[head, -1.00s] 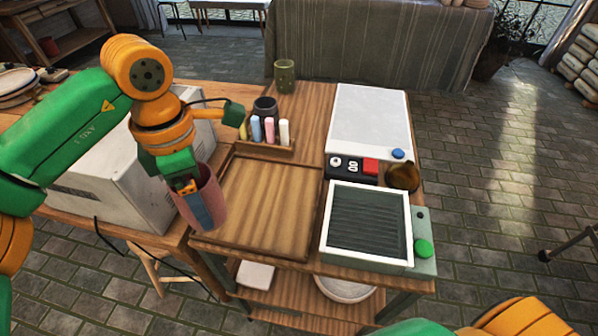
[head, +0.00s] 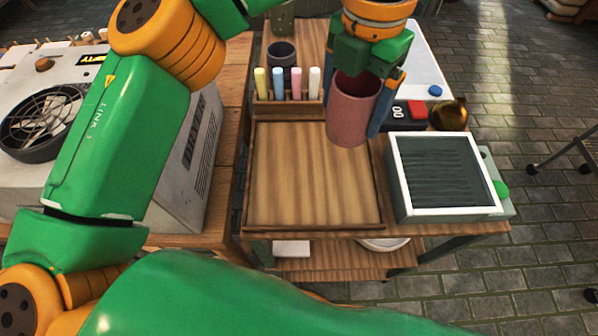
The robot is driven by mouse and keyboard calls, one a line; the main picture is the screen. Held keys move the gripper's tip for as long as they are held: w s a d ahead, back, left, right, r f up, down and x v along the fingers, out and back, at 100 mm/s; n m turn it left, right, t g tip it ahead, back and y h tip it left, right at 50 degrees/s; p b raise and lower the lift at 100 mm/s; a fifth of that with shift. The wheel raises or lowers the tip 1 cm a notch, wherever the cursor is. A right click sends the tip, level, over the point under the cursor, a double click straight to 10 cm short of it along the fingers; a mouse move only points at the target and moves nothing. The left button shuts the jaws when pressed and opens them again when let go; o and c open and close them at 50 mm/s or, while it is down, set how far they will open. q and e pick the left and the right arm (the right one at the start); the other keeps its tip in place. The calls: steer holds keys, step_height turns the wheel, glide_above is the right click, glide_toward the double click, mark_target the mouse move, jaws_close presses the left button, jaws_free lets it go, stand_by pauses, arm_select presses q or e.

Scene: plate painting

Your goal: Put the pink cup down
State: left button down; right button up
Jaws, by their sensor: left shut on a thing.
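The pink cup (head: 352,118) is upright at the back right corner of the wooden tray (head: 315,180) in the head view. My left gripper (head: 358,95) comes down from above with a blue finger on either side of the cup and is shut on it. The cup's base overlaps the tray's right rim in the picture. I cannot tell whether it touches the tray or hangs above it. My right gripper is out of view.
A holder with several coloured sticks (head: 287,84) and a dark cup (head: 282,54) stand behind the tray. A framed screen (head: 446,176), a black panel with a red button (head: 417,110) and a brass pot (head: 448,114) lie right. The tray is bare.

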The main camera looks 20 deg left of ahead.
arm_select(q)
steer(key=s+a+f, duration=0.4)
steer(key=a+f, duration=0.1)
steer(key=s+a+f+b, duration=0.1)
steer(key=s+a+f, duration=0.1)
steer(key=f, duration=0.1)
steer(key=shift+s+a, duration=0.2)
steer(key=shift+a, duration=0.2)
step_height(320, 180, down, 3)
steer(key=shift+s+f, duration=0.1)
steer(key=shift+f, duration=0.05)
steer(key=shift+f+b, duration=0.2)
steer(key=shift+b, duration=0.2)
jaws_free()
steer(key=shift+r, duration=0.1)
steer(key=shift+r+p, duration=0.35)
steer(key=shift+p, duration=0.15)
step_height(320, 180, up, 12)
steer(key=shift+f+p, duration=0.2)
steer(key=shift+p, duration=0.1)
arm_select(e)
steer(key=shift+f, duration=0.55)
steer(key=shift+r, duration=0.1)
